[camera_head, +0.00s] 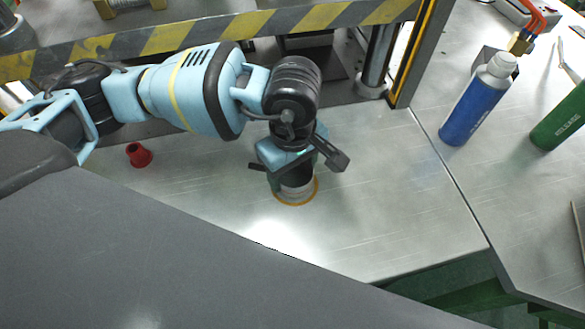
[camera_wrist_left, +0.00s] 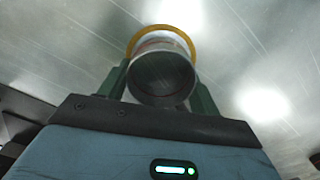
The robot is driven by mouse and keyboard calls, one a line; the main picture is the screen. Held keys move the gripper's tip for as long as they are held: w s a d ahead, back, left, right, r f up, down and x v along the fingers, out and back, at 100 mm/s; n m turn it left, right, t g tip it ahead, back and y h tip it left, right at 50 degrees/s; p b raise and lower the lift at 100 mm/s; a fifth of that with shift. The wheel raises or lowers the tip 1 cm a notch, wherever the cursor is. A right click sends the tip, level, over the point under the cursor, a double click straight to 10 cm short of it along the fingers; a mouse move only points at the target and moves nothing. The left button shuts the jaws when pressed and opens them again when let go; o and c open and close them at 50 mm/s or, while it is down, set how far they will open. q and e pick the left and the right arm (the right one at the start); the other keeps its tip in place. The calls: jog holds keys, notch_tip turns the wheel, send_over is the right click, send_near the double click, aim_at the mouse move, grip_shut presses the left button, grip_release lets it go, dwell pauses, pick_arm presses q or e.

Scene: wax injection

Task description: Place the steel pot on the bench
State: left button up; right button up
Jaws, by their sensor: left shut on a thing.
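The steel pot (camera_head: 297,188) is a small shiny cylinder under my left gripper (camera_head: 290,178) in the head view. In the left wrist view the pot (camera_wrist_left: 162,77) sits between the two green fingers of my left gripper (camera_wrist_left: 163,85), which are shut on it. An orange ring shows around the pot's far end, close to the metal bench (camera_head: 370,220). I cannot tell whether the pot touches the bench. My right gripper is not in view.
A small red cup-shaped part (camera_head: 139,155) lies left on the bench. A striped press frame (camera_head: 200,35) runs along the back. A blue bottle (camera_head: 475,105) and a green can (camera_head: 562,118) are at the right. The bench right of my gripper is clear.

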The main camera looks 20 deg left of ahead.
aim_at(293, 180)
pick_arm(q)
jog(key=shift+f, duration=0.2)
jog(key=shift+f, duration=0.1)
jog(key=shift+f, duration=0.15)
jog(key=o, duration=1.1)
jog(key=shift+c, duration=0.2)
jog(key=shift+r, duration=0.2)
notch_tip(293, 180, up, 12)
